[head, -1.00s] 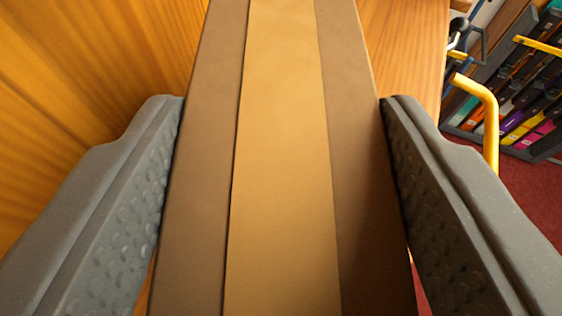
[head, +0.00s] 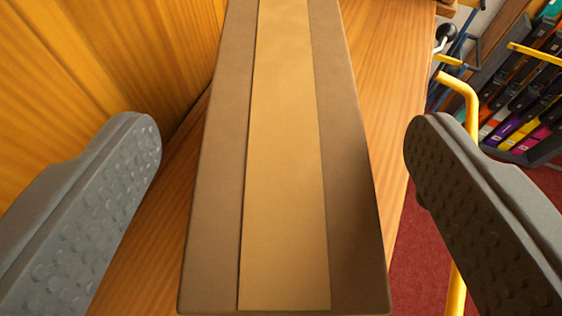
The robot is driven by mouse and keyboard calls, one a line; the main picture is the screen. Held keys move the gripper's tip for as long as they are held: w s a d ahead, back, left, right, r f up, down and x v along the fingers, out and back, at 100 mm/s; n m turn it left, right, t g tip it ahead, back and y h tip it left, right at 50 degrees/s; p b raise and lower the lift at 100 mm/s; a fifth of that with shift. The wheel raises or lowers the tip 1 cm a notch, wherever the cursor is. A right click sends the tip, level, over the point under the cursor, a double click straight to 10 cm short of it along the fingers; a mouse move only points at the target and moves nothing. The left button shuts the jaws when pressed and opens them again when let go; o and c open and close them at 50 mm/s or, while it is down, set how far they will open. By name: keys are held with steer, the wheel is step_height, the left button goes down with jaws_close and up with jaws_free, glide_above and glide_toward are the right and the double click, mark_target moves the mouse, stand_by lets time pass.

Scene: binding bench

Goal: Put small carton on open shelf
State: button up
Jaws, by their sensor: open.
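The small carton (head: 287,170) is brown with a lighter tan strip of tape along its middle. It rests on a wooden surface (head: 390,110), which may be the open shelf, and runs out of the top of the view. My gripper (head: 283,150) is open. Its grey padded fingers stand on both sides of the carton with clear gaps, touching neither side. The near end of the carton shows between the fingers. The far end is out of view.
A wooden panel (head: 85,70) rises on the left. A yellow rail (head: 472,110) stands to the right, above a red floor (head: 420,240). A rack with several coloured binders or books (head: 520,110) is at the upper right.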

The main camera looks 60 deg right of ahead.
steer(key=p+v, duration=0.1)
steer(key=v, duration=0.7)
steer(key=shift+s+a, duration=0.25)
